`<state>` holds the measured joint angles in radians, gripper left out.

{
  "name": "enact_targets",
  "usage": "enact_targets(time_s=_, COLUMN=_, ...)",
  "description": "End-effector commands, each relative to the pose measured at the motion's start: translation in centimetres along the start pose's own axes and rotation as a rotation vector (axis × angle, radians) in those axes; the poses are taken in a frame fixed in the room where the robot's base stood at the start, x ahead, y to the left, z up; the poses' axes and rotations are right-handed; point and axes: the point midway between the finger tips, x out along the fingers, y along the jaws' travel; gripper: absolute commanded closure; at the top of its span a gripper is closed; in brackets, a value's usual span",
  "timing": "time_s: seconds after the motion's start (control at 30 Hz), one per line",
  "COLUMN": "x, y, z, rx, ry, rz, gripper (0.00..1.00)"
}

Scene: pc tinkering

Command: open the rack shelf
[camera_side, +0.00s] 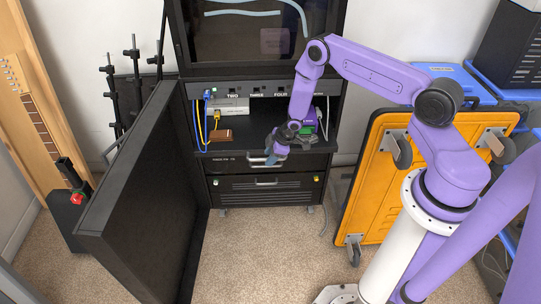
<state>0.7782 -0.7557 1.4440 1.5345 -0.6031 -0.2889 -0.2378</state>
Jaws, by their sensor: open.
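A black rack (334,97) stands against the back wall, its tall black door (145,190) swung open to the left. Its shelf (240,136) is at mid height and holds small devices. Below it are a drawer front (225,163) with a light handle and a lower drawer (230,190) with its own handle (266,182); both look closed. My gripper (271,158) is open, pointing down just in front of the shelf's edge and close to the upper drawer's handle. It partly hides that handle; I cannot tell whether it touches it.
Blue and yellow cables (201,125) hang at the shelf's left, beside a brown box (220,136). An orange wheeled case (430,200) leans right of the rack. A red-buttoned black box (72,200) stands far left. The carpet (262,255) before the rack is clear.

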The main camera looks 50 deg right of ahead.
Motion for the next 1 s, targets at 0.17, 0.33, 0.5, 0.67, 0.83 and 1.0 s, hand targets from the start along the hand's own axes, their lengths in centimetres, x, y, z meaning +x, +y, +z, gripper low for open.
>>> enact_targets(time_s=0.17, x=0.0, y=0.0, z=0.0, rx=0.000, ry=0.000, rz=0.000, gripper=0.58)
enact_targets(time_s=0.33, x=0.0, y=0.0, z=0.0, rx=0.000, ry=0.000, rz=0.000, gripper=1.00)
enact_targets(time_s=0.5, x=0.0, y=0.0, z=0.0, rx=0.000, ry=0.000, rz=0.000, gripper=1.00)
enact_targets(time_s=0.67, x=-0.1, y=-0.4, z=0.0, rx=0.000, ry=0.000, rz=-0.001, gripper=1.00)
enact_targets(time_s=0.83, x=-0.3, y=-1.8, z=-0.1, rx=0.000, ry=-0.001, rz=-0.003, gripper=1.00)
enact_targets(time_s=1.0, x=-0.8, y=-4.3, z=-0.3, rx=-0.002, ry=-0.003, rz=-0.005, gripper=1.00)
